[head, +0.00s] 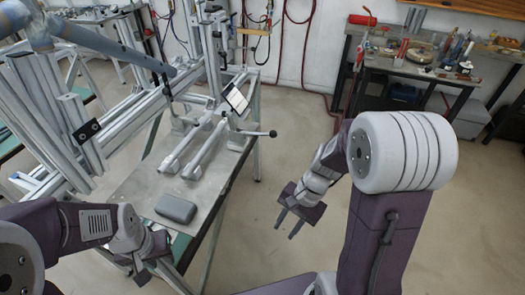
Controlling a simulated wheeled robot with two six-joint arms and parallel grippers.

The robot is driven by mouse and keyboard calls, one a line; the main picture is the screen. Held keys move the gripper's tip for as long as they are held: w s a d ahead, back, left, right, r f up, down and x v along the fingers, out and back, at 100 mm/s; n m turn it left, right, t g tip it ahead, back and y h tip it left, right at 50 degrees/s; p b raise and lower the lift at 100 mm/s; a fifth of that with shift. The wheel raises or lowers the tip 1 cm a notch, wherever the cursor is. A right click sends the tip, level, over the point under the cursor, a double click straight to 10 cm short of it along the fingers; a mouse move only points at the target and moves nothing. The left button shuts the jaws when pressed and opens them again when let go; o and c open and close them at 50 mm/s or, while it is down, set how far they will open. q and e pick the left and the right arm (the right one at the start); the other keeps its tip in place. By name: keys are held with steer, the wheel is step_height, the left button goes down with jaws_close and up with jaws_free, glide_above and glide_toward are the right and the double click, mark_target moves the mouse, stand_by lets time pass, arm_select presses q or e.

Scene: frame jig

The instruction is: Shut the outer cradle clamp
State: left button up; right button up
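A frame jig (150,100) of silver aluminium profiles stands on a grey metal table (135,185). A lever with a black ball knob (271,133) sticks out to the right over the table's right edge, beside two silver bars (203,147). I cannot tell for sure which part is the outer cradle clamp, or whether it is open. My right gripper (282,229) is open and empty above the floor, right of the table and lower than the knob in the picture. My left gripper (142,277) is near the table's front edge; its fingers are too unclear to judge.
A grey rounded box (176,208) lies near the table's front. A blue-grey tube (110,45) crosses the upper left above the jig. A workbench (430,65) with tools is at the back right. The floor between is clear.

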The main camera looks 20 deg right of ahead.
steer(key=w+a+r+m+t+y, duration=0.2)
steer(key=w+r+m+y, duration=0.1)
steer(key=w+m+y, duration=0.4)
steer(key=m+t+y, duration=0.3)
steer(key=m+t, duration=0.6)
steer(key=m, duration=0.2)
glide_toward(264, 134)
steer(key=w, duration=0.1)
steer(key=x, duration=0.9)
steer(key=shift+a+f, duration=0.3)
steer(key=shift+a, duration=0.1)
jaws_close()
